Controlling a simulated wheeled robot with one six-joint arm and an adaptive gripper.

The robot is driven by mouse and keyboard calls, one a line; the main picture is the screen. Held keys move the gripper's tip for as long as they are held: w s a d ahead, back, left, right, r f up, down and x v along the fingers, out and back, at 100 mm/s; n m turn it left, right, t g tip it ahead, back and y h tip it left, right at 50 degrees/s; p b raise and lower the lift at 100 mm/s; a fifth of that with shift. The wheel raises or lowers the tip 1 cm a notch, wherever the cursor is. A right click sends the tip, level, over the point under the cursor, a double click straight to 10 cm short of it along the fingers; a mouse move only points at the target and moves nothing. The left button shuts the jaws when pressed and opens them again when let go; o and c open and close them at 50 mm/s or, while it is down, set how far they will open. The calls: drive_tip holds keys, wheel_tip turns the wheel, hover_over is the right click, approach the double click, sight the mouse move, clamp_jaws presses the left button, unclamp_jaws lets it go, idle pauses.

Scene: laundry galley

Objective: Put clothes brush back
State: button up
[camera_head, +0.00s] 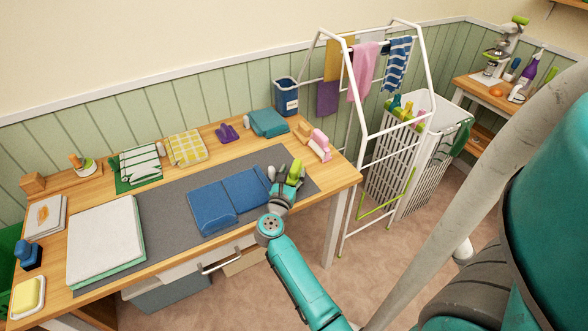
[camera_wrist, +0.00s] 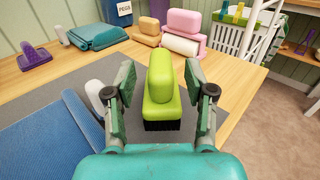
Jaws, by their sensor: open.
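A lime-green brush (camera_wrist: 160,85) with dark bristles stands bristles down on the grey mat (camera_head: 155,215), near its right end. It also shows in the head view (camera_head: 295,172). My gripper (camera_wrist: 161,92) is open, with one finger on each side of the brush. Gaps show between the fingers and the brush, so it is not gripped. In the head view my gripper (camera_head: 284,180) partly hides the lower part of the brush.
Folded blue cloth (camera_head: 230,199) lies left of my gripper. Beige (camera_head: 304,131) and pink (camera_head: 319,140) block-like items stand at the table's back right, near folded teal cloth (camera_head: 269,122) and a blue pegs bin (camera_head: 287,96). A white drying rack (camera_head: 385,145) stands beyond the table's right edge.

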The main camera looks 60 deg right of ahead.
drive_tip(key=v, duration=0.9)
drive_tip(key=shift+s+a, duration=0.15)
drive_tip(key=shift+a, duration=0.05)
drive_tip(key=s+a+r+m+t+y, duration=0.2)
drive_tip(key=s+a+m+t+y, duration=0.3)
drive_tip(key=s+a, duration=0.9)
drive_tip(key=s+a+r+m+t+y, duration=0.2)
drive_tip(key=s+a+m+t+y, duration=0.3)
drive_tip(key=s+a+m+y, duration=0.7)
drive_tip(key=s+a+m, duration=0.2)
drive_tip(key=a+m, duration=0.1)
drive_tip(key=a, duration=0.3)
drive_tip(key=shift+s+r+m+t+y, duration=0.2)
drive_tip(key=shift+r+m+t+y, duration=0.1)
drive_tip(key=shift+t, duration=0.1)
drive_tip(key=shift+f, duration=0.1)
drive_tip(key=shift+c, duration=0.4)
